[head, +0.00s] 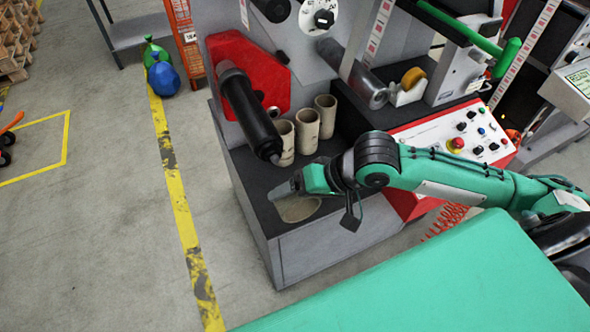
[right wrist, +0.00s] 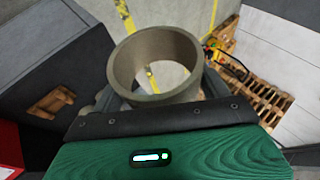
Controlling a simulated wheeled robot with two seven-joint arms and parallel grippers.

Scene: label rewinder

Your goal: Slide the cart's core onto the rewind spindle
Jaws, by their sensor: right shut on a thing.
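The rewind spindle (head: 250,112) is a thick black cylinder that sticks out from a red plate on the machine's front, its free end towards the lower right. My right gripper (head: 286,190) is below and slightly right of the spindle's free end in the head view, over the dark ledge. It is shut on a beige cardboard core (right wrist: 160,98), a hollow ring whose open bore shows in the right wrist view. In the head view the core (head: 298,209) shows partly below the gripper, off the spindle. My left gripper is not in view.
Three upright beige cores (head: 306,131) stand on the dark ledge (head: 262,205) right of the spindle. A red and white control panel (head: 455,140) is to the right. Green and blue bags (head: 163,78) lie on the floor by a yellow line.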

